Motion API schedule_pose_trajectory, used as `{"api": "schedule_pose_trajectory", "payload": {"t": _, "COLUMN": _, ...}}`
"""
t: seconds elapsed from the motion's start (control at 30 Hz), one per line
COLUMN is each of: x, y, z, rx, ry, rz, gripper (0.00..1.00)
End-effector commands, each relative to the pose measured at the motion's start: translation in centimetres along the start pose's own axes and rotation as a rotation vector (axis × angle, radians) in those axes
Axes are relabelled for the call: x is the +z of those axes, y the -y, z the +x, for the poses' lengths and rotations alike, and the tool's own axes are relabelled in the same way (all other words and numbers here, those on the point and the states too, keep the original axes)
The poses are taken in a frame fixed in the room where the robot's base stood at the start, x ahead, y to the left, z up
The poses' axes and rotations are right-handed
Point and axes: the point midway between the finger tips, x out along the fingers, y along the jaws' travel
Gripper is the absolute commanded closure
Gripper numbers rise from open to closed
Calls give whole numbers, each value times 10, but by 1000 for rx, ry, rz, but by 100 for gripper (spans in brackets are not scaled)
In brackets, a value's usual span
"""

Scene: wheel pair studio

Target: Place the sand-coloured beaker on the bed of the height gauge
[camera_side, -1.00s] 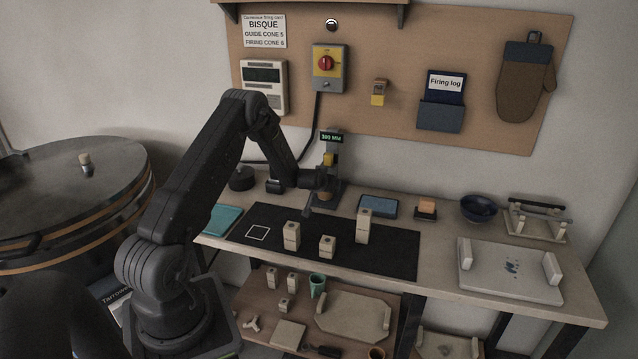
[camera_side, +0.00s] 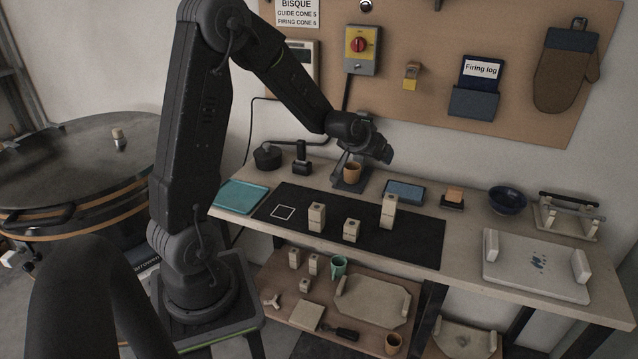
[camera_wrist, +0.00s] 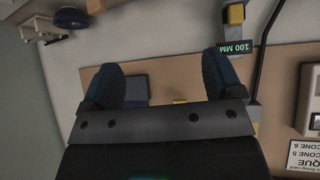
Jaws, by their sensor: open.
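The sand-coloured beaker (camera_side: 352,172) stands upright on the dark bed (camera_side: 348,186) of the height gauge, at the back of the bench. My gripper (camera_side: 384,154) is open and apart from the beaker, above it and to its right in the side view. My wrist hides much of the gauge's column there. In the wrist view my two fingers (camera_wrist: 160,82) are spread with nothing between them. The gauge's display (camera_wrist: 238,47), reading 100 MM, shows beside them, and the beaker is not visible in that view.
Pale blocks (camera_side: 316,217) stand on the black mat (camera_side: 410,240) in front. A blue box (camera_side: 404,192), a blue bowl (camera_side: 508,200) and a white tray (camera_side: 535,270) lie to the right. The pegboard (camera_side: 430,40) is behind. A green cup (camera_side: 338,266) stands on the lower shelf.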

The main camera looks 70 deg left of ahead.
Motion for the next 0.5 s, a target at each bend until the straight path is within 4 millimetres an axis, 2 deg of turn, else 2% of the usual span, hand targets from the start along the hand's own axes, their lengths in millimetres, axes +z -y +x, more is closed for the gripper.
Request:
{"api": "schedule_pose_trajectory", "payload": {"t": 0.03, "x": -2, "y": -22, "z": -31, "rx": 43, "ry": 16, "rz": 34, "gripper": 14}}
{"api": "schedule_pose_trajectory", "payload": {"t": 0.2, "x": 19, "y": -72, "z": -124, "rx": 155, "ry": 115, "rz": 147, "gripper": 14}}
{"api": "schedule_pose_trajectory", "payload": {"t": 0.33, "x": 50, "y": -91, "z": -194, "rx": 223, "ry": 188, "rz": 241, "gripper": 14}}
{"api": "schedule_pose_trajectory", "payload": {"t": 0.4, "x": 70, "y": -95, "z": -228, "rx": 251, "ry": 225, "rz": 291, "gripper": 14}}
{"api": "schedule_pose_trajectory", "payload": {"t": 0.5, "x": 98, "y": -93, "z": -267, "rx": 280, "ry": 273, "rz": 354, "gripper": 14}}
